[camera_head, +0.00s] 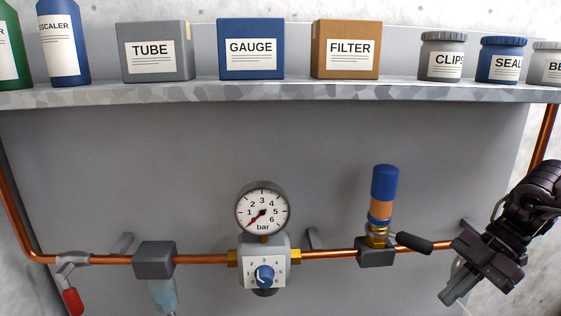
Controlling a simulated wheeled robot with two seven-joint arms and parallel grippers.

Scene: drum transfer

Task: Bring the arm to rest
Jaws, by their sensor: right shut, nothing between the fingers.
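My right arm (537,195) comes in from the right edge. My right gripper (453,296) is shut and empty, its fingers pointing down and left at the lower right. It hangs in front of the right end of the copper pipe (330,253) and hides part of it. A black lever handle (414,243) ends close to the gripper's left side; I cannot tell whether they touch. My left gripper is not in view.
A pressure gauge (263,208) stands above a regulator with a blue knob (264,276). A blue and orange cylinder (383,195) rises from the pipe. A red-handled valve (72,299) is at left. A shelf (270,92) with labelled boxes and jars runs above.

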